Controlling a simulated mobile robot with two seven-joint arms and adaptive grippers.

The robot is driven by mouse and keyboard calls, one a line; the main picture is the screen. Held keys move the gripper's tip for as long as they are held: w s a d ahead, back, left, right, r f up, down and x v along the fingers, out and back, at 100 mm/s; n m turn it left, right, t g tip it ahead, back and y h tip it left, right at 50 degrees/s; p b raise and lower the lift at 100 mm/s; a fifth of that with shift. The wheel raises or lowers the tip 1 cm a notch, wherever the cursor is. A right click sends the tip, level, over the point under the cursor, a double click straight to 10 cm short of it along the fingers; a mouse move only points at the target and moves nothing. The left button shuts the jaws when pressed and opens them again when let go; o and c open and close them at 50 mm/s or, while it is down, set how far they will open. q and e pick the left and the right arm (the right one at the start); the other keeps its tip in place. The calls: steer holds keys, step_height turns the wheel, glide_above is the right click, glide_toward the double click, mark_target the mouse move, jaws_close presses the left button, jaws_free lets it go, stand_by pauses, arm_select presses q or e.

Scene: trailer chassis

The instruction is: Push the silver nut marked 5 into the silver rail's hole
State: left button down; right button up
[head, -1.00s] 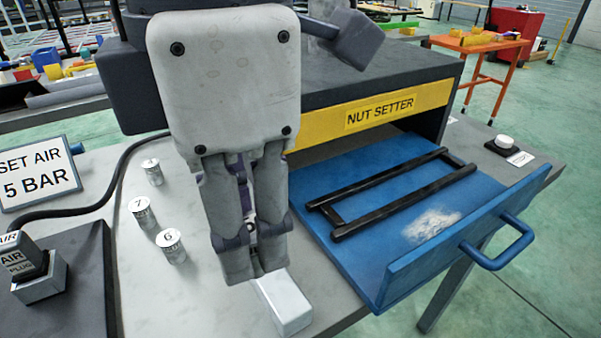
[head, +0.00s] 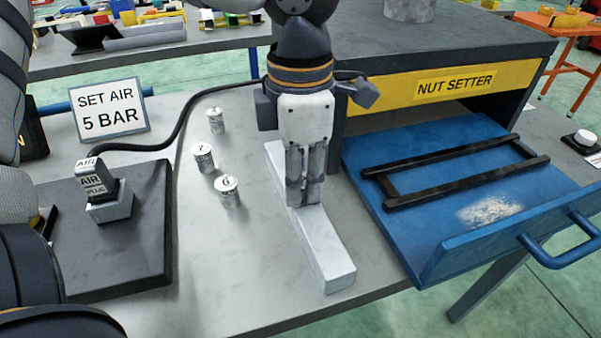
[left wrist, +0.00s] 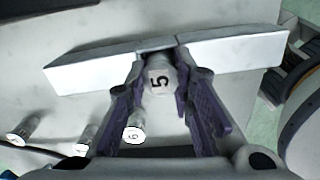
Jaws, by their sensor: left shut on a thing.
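The silver nut marked 5 (left wrist: 159,79) is between my left gripper's fingers in the left wrist view, its numbered end facing the camera. My left gripper (head: 303,203) is shut on it and points down at the middle of the silver rail. The silver rail (head: 328,255) lies on the grey table, its near end toward the front edge. It also shows in the left wrist view (left wrist: 90,68), running behind the nut. The fingers and nut cover the rail's hole, so I cannot tell how deep the nut sits. My right gripper is not in view.
Several silver nuts, including 7 (head: 203,158) and 6 (head: 227,190), stand left of the rail. A blue drawer (head: 430,240) with a black frame (head: 455,178) stands open at right. The air plug (head: 95,185) and its hose are at left.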

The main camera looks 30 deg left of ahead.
arm_select(q)
steer(key=c, duration=1.4)
jaws_free()
steer(key=shift+f, duration=0.15)
step_height(320, 180, up, 12)
steer(key=shift+r, duration=0.2)
